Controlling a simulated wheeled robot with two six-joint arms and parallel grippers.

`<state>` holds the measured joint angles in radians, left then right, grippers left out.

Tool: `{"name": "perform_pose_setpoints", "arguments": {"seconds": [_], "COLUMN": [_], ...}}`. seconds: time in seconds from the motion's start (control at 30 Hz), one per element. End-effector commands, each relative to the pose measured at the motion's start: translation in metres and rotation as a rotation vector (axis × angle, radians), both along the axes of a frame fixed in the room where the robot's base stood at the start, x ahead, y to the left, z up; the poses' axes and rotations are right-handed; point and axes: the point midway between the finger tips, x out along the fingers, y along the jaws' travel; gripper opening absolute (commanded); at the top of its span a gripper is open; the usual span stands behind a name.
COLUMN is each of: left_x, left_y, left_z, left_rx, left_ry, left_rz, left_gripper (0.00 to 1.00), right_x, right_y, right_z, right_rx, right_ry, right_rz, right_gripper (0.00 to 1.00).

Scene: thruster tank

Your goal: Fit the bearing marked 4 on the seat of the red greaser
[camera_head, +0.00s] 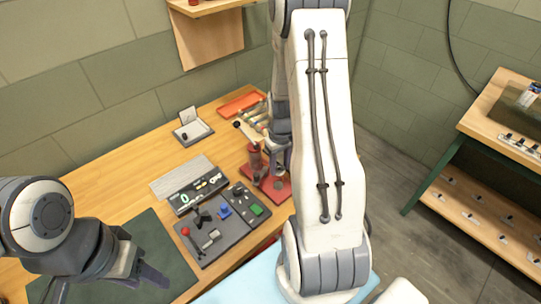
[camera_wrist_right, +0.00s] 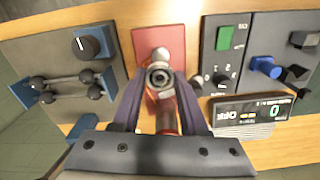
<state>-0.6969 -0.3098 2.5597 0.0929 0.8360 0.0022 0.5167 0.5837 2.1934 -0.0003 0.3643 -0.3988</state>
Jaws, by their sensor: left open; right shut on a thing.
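The red greaser (camera_head: 256,162) stands upright on its red base plate (camera_head: 280,192) on the wooden bench; the plate also shows in the right wrist view (camera_wrist_right: 158,38). My right gripper (camera_wrist_right: 160,82) is over the plate, close to the greaser, with its fingers on either side of a grey ring-shaped part (camera_wrist_right: 159,75), which looks like the bearing. It is shut on this part. No number can be read on it, and I cannot tell whether it touches the seat. My left gripper (camera_head: 152,276) is open and empty above the dark mat at the front left.
A grey panel (camera_head: 205,255) with a red-knobbed lever and a digital display unit (camera_head: 197,192) lie left of the greaser. A small tray (camera_head: 193,132) and an orange tray (camera_head: 240,104) stand behind. A shelf unit is at the right. My right arm hides part of the bench.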

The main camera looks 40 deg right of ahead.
Motion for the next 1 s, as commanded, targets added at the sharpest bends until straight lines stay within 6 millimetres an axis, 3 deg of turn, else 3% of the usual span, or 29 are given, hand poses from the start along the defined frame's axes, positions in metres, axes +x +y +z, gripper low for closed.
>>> {"name": "perform_pose_setpoints", "arguments": {"seconds": [0.27,1.0], "left_x": [0.0,0.0], "left_y": [0.0,0.0], "left_z": [-0.009,-0.051], "left_rx": [0.0,0.0], "left_ry": [0.0,0.0], "left_rz": [0.0,-0.002], "left_gripper": [0.5,0.5], "right_x": [0.001,0.0], "right_y": [0.002,0.0], "right_z": [-0.009,-0.059], "right_rx": [0.0,0.0], "right_ry": [0.001,0.0], "right_rz": [0.003,-0.001], "right_gripper": [0.0,0.0]}}
